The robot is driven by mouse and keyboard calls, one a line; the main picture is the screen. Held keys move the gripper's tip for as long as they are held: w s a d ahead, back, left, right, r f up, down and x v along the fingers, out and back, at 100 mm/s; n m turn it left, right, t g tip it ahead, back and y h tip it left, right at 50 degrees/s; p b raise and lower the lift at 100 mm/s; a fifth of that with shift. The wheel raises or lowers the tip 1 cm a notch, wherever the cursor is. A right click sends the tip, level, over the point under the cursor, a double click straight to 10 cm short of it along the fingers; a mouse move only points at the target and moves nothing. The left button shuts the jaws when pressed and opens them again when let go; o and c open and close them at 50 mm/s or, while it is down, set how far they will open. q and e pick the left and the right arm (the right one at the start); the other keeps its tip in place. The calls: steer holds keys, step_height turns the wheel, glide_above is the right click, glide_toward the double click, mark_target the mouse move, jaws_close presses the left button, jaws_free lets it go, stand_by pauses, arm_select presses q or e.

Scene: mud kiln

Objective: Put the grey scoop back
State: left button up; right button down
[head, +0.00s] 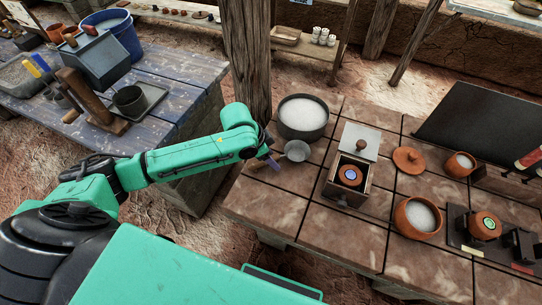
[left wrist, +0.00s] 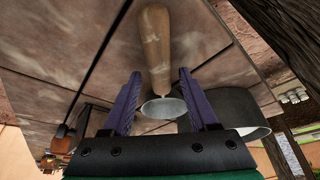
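The grey scoop (head: 296,151) lies on the tiled table beside a dark pot, its wooden handle pointing left. In the left wrist view its wooden handle (left wrist: 154,45) stretches away from the grey bowl (left wrist: 164,108). My left gripper (head: 271,164) is at the handle, partly hiding it in the head view. In the left wrist view its purple fingers (left wrist: 160,74) are apart, one on each side of the scoop in the picture, with gaps between them and the handle. I cannot tell whether the fingertips are level with the handle. My right gripper is not in view.
The dark pot (head: 303,119) of white material stands just behind the scoop. A wooden box (head: 348,183), a clay bowl (head: 418,217) and a clay lid (head: 409,159) stand to the right. A wooden post (head: 246,60) rises close behind my left forearm. The near-left tiles are clear.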

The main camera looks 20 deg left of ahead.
arm_select(q)
steer(key=shift+r, duration=0.2)
steer(key=v, duration=1.1)
steer(key=shift+a+r, duration=0.15)
steer(key=shift+r, duration=0.2)
steer(key=shift+s, duration=0.1)
